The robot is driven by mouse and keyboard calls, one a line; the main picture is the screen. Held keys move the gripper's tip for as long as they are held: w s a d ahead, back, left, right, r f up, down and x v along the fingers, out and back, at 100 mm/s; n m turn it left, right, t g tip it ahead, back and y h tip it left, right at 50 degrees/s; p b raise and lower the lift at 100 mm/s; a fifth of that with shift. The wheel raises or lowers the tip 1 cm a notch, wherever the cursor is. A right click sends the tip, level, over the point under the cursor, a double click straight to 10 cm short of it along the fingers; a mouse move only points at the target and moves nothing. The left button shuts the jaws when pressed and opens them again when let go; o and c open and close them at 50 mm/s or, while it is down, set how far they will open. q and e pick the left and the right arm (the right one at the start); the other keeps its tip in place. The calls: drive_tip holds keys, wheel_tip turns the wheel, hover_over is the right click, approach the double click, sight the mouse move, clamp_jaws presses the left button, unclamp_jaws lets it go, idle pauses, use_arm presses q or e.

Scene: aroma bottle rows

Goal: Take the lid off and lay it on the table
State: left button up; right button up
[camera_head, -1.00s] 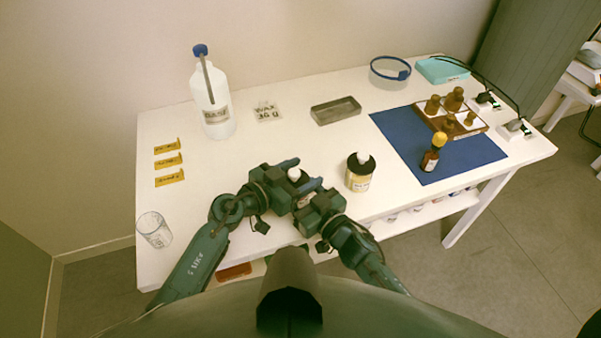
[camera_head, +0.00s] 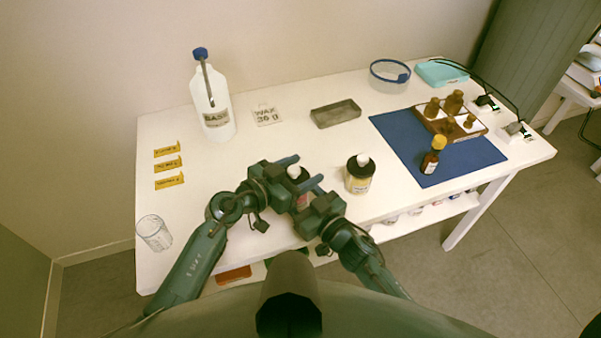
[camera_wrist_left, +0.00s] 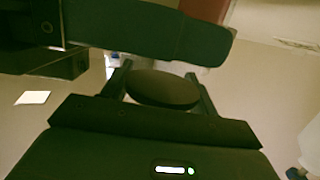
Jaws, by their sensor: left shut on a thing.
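A small jar (camera_head: 303,200) with a pinkish label sits between my two grippers near the table's front edge, mostly hidden by them. Its dark lid with a pale knob (camera_head: 294,172) is between the fingers of my left gripper (camera_head: 300,172), which is shut on it. In the left wrist view the dark round lid (camera_wrist_left: 165,88) fills the gap between the fingers. My right gripper (camera_head: 311,202) is at the jar's body, below and right of the left one; its fingertips are hidden. I cannot tell whether the lid still touches the jar. The white table (camera_head: 250,152) has bare room.
A second lidded jar (camera_head: 359,174) stands close to the right of my grippers. An amber bottle (camera_head: 431,160) stands on the blue mat (camera_head: 465,160). The table's middle left is clear.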

sight(301, 172)
use_arm(q)
drive_tip(key=shift+r, duration=0.1)
idle(0.3)
drive_tip(key=shift+r, duration=2)
use_arm(e)
drive_tip(key=o, duration=1.5)
